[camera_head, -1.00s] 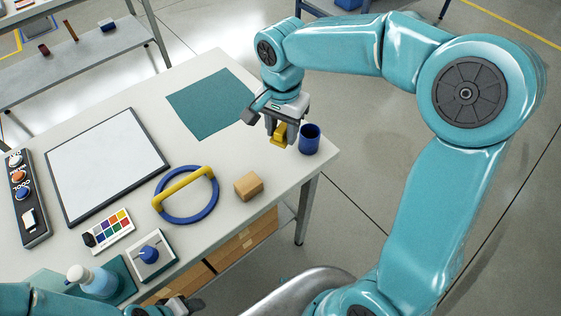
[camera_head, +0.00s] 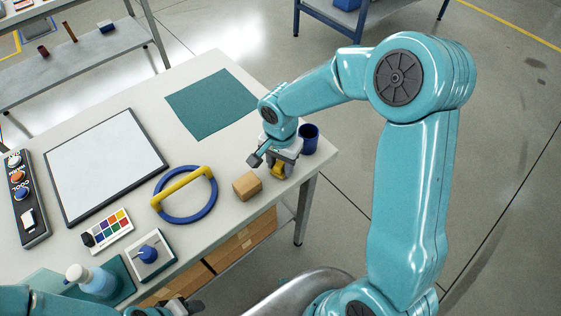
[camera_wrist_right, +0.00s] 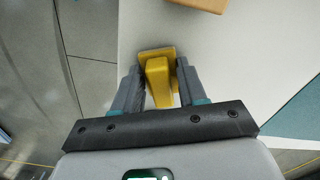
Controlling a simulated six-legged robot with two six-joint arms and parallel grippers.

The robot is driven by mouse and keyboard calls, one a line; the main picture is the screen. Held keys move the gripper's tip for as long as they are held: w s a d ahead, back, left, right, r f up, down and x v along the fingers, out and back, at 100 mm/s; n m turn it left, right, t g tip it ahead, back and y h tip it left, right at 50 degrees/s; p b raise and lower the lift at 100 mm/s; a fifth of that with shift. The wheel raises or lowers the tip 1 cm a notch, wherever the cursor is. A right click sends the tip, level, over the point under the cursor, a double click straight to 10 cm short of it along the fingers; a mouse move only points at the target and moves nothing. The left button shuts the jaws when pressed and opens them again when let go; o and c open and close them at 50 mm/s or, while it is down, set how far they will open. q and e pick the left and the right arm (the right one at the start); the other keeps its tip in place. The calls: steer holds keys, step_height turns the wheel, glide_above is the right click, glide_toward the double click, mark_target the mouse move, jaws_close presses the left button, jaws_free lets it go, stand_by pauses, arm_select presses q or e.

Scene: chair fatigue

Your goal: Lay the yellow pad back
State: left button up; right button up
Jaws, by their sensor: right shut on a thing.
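The yellow pad (camera_head: 278,170) is between the fingers of my right gripper (camera_head: 280,167), near the table's right edge. In the right wrist view the right gripper (camera_wrist_right: 160,88) is shut on the yellow pad (camera_wrist_right: 157,68), with a finger on each side. The pad's wider end points away from the wrist. I cannot tell whether it touches the table. In the head view the gripper and wrist hide part of it. My left gripper (camera_head: 182,307) shows only in part at the bottom edge, and its jaws are unclear.
A wooden block (camera_head: 247,186) lies just left of the right gripper. A blue cup (camera_head: 309,139) stands close behind it, near the edge. A blue ring with a yellow bar (camera_head: 184,190), a whiteboard (camera_head: 106,165) and a teal mat (camera_head: 211,104) lie on the white table (camera_head: 215,235).

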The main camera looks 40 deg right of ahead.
mark_target(281, 162)
steer(key=shift+f, duration=0.15)
steer(key=o, duration=1)
steer(key=shift+w, duration=0.1)
step_height(281, 162, up, 12)
steer(key=shift+r, duration=0.15)
